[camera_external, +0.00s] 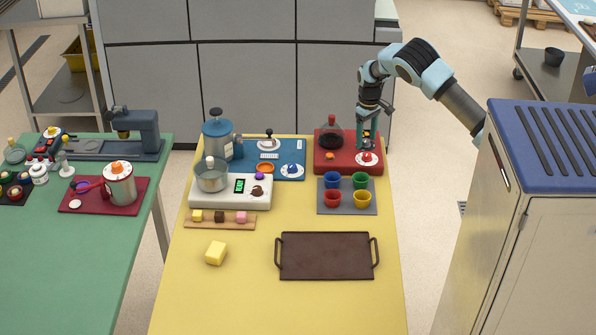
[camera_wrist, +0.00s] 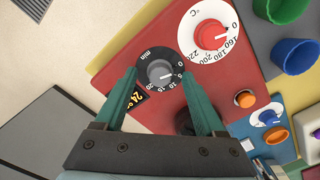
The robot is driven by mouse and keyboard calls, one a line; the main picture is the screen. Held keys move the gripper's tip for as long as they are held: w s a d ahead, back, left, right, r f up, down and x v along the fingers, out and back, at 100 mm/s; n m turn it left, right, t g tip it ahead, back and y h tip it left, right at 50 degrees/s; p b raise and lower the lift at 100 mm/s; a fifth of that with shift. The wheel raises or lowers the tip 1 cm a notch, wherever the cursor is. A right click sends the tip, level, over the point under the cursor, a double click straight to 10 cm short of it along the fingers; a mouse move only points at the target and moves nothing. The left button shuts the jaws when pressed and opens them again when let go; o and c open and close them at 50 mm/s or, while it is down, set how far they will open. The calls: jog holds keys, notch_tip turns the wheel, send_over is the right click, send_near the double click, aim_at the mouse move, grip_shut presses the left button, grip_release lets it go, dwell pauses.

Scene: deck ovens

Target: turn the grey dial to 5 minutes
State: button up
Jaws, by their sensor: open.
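The grey dial (camera_wrist: 160,74) sits on a black disc marked "min" with numbers from 0 to 20, on a red unit (camera_wrist: 236,62). Where its pointer stands is too small to read surely. My gripper (camera_wrist: 161,72) is open, with one teal finger on each side of the dial; I cannot tell whether they touch it. A red dial (camera_wrist: 212,35) on a white °C disc is beside the black one.
A brown tray (camera_external: 326,257) lies on the yellow table's front part.

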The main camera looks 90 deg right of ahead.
jog(key=shift+f, duration=0.2)
grip_shut()
dwell(0.6)
